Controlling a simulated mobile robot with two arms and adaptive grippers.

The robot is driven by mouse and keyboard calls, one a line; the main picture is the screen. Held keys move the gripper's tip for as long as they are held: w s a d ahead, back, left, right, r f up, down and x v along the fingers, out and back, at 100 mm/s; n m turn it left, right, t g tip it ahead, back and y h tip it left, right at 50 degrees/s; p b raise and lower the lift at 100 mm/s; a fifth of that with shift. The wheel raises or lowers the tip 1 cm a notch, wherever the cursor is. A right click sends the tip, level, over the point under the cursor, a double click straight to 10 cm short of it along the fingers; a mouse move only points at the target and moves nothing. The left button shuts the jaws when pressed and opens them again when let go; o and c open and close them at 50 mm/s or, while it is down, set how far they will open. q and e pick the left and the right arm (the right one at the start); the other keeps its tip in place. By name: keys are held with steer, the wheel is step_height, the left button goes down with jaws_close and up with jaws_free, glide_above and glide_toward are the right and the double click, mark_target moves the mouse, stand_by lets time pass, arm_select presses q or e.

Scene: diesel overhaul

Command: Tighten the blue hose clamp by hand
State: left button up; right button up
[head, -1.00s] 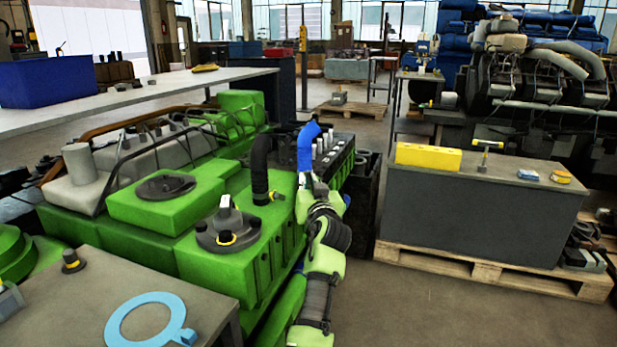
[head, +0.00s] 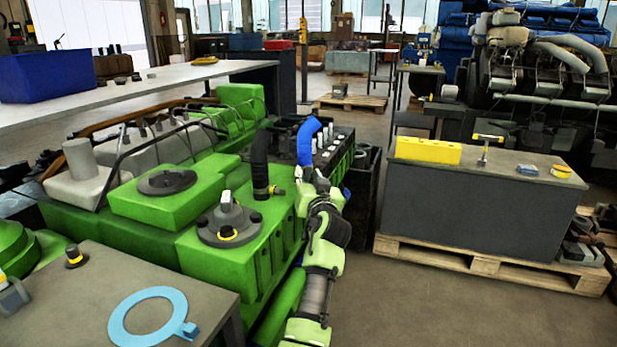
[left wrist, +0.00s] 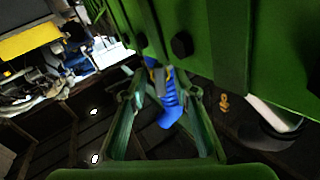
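A blue hose (head: 305,143) rises from the right side of the green engine (head: 205,250) in the head view. My left gripper (head: 312,172) is at the lower end of this hose. In the left wrist view a blue ribbed piece (left wrist: 170,95) shows between the two fingers of my left gripper (left wrist: 165,85), with a small yellow part beside its top. The fingers stand apart, with dark gaps beside the blue piece; contact is not clear. I cannot make out the blue clamp separately from the hose. My right gripper is not in view.
A black hose (head: 260,165) with a yellow-tipped clamp stands left of the blue hose. A grey bench on a pallet (head: 450,258) is to the right, with a yellow block (head: 428,150) on it. A light-blue ring (head: 118,325) lies on the near table. The floor between is clear.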

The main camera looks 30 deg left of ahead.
arm_select(q)
steer(key=v, duration=0.7)
steer(key=shift+s, duration=0.2)
steer(key=shift+d, duration=0.1)
